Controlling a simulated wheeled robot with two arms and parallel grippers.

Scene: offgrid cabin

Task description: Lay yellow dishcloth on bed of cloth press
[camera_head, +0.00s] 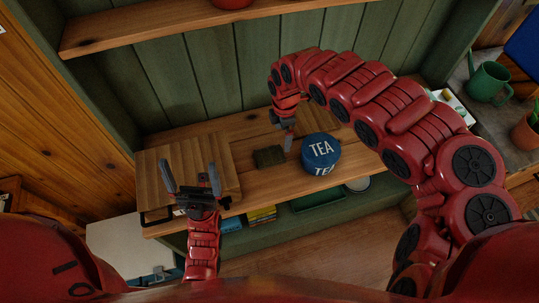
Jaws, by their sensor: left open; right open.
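A yellow item (262,214), possibly the yellow dishcloth, lies on the lower level under the wooden shelf; it is small and partly hidden by the shelf edge. A flat wooden board-like piece (190,150) with a black handle at its front left lies on the shelf's left end; I cannot tell whether it is the cloth press. My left gripper (191,178) is open and empty, with its fingers apart in front of this piece. My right gripper (283,132) is open above the shelf, between a dark olive folded-looking item (269,157) and a blue tin; no object shows in it.
The blue TEA tin (320,150) stands on the wooden shelf (262,190) close to my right gripper. A blue item (231,224) lies beside the yellow one below. An upper shelf (190,25) overhangs the back.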

